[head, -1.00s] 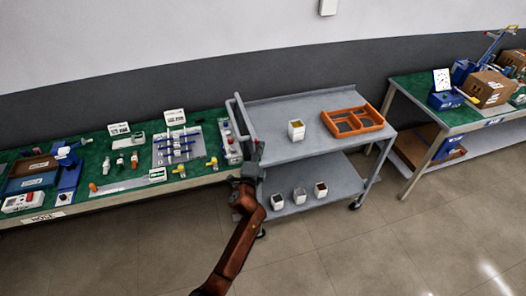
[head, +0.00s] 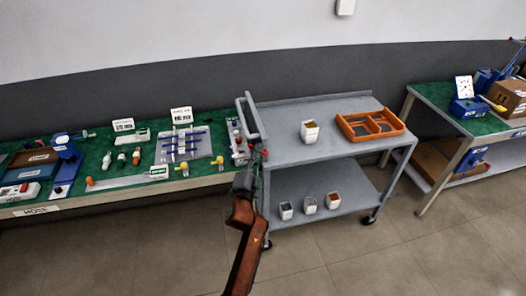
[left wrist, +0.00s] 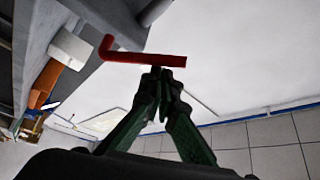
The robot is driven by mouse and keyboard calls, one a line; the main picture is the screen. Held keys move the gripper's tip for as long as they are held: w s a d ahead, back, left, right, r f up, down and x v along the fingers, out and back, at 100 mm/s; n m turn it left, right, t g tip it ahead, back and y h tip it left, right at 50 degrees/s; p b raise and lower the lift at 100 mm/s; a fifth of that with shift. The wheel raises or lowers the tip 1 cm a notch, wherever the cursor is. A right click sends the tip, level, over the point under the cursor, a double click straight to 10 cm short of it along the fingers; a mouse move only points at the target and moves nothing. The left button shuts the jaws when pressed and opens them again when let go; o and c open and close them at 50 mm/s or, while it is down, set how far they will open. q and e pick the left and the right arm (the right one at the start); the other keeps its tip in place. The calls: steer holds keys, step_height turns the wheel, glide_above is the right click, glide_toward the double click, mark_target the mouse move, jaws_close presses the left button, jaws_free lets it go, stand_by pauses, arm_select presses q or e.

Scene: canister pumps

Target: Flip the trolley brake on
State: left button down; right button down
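The grey trolley (head: 290,150) stands in the middle of the head view, with its push handle at its left end. A red brake lever (left wrist: 145,57) shows in the left wrist view as a bar with a bent end. In the head view only a small red spot (head: 264,153) shows at the trolley's left front corner. My left gripper (left wrist: 158,73) has its green fingers' tips together, right at the lever's underside in the picture. I cannot tell whether they touch it. In the head view the gripper (head: 254,163) is beside that corner. My right gripper is not in view.
An orange divided tray (head: 375,138) and a white bin (head: 309,132) stand on the trolley's top. Several small bins stand on its lower shelf. A green-topped bench (head: 105,178) is close on the left, and another bench (head: 433,93) stands to the right.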

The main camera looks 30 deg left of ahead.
arm_select(q)
steer(key=shift+s+a+f, duration=0.5)
steer(key=shift+a+f, duration=0.2)
steer(key=shift+f, duration=0.1)
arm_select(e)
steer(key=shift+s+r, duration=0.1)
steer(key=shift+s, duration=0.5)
arm_select(q)
steer(key=shift+a+f, duration=0.1)
steer(key=shift+f, duration=0.2)
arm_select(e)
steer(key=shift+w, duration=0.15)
arm_select(q)
steer(key=shift+s, duration=0.15)
steer(key=v, duration=0.7)
steer(key=shift+d+r, duration=0.35)
steer(key=shift+s, duration=0.1)
